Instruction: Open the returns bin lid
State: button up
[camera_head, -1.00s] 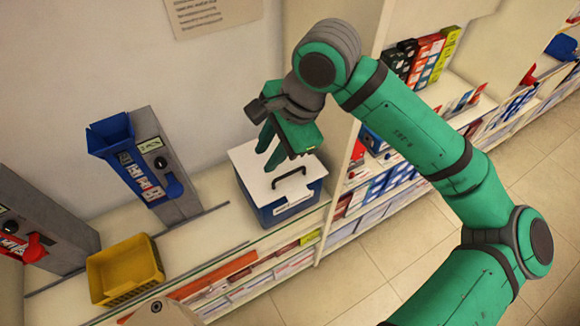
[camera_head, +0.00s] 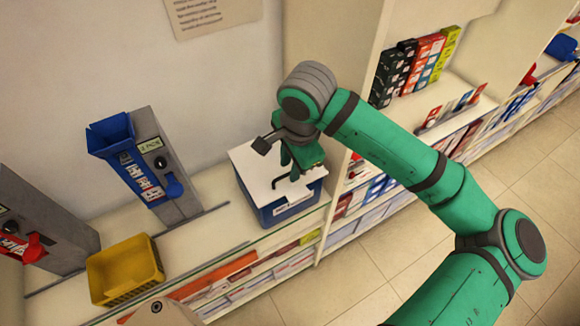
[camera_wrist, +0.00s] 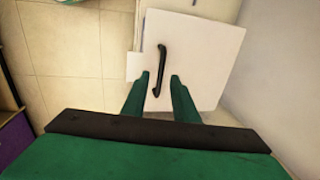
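The returns bin is a blue box (camera_head: 287,211) with a white label on its front, standing on the counter. Its white lid (camera_head: 254,165) lies flat and closed on top. A black bar handle on the lid (camera_wrist: 159,70) shows in the wrist view, with its lower end between my two fingers. My gripper (camera_head: 297,173) is over the lid, pointing down, with its fingers apart and nothing gripped. In the wrist view my gripper (camera_wrist: 160,82) has one finger on each side of the handle. In the head view, it hides part of the handle.
A yellow basket (camera_head: 125,270) and a grey dispenser with a blue tray (camera_head: 150,165) stand left of the bin. A shelf upright (camera_head: 337,190) and shelves of boxes are close on the right. A wall stands behind.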

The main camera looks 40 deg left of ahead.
jog(key=shift+a+f, duration=0.15)
jog(key=shift+f, duration=0.6)
jog(key=shift+c, duration=0.5)
grip_shut()
dwell(0.5)
